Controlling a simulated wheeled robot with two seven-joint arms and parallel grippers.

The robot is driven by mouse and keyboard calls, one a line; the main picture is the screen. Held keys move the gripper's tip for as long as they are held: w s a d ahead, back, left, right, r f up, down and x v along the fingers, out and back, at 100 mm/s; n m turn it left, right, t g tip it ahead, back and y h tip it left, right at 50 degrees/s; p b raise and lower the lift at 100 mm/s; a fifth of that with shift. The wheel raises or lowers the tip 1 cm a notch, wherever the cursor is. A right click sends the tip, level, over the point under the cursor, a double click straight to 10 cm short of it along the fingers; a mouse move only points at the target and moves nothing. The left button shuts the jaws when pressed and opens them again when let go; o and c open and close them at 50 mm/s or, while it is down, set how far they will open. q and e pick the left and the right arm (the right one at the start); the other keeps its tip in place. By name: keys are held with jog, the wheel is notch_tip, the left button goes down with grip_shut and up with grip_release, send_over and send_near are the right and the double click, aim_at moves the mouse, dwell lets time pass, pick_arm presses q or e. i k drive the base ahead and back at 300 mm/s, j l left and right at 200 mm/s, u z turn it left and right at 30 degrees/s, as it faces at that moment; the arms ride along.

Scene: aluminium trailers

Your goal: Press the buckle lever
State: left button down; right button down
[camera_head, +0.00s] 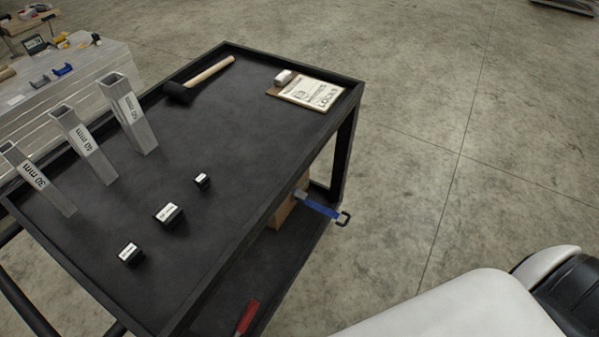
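I cannot clearly identify a buckle lever in the head view. A blue item with a dark loop at its end (321,207) sticks out past the right side of the black cart, near the lower shelf; it is too small to tell if it is a buckle. Neither of my grippers is in view.
The black cart (245,135) carries three labelled metal tubes (135,117), three small black blocks (168,214), a mallet (205,75) and a clipboard (308,92). A cardboard box (285,212) and a red-handled item (247,317) are on its lower shelf. Open floor (470,130) lies right.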

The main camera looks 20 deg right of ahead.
aim_at(300, 193)
jog(key=i+l, duration=0.1)
jog(key=l, duration=0.35)
jog(key=i+l, duration=0.15)
jog(key=l, duration=0.25)
jog(key=i+l, duration=0.1)
jog(key=l, duration=0.35)
jog(key=i+l, duration=0.1)
jog(key=l, duration=0.35)
jog(key=i+l+u, duration=0.1)
jog(key=l, duration=0.3)
jog(key=i+l, duration=0.15)
jog(key=l, duration=0.3)
jog(key=i+l, duration=0.1)
jog(key=l, duration=0.35)
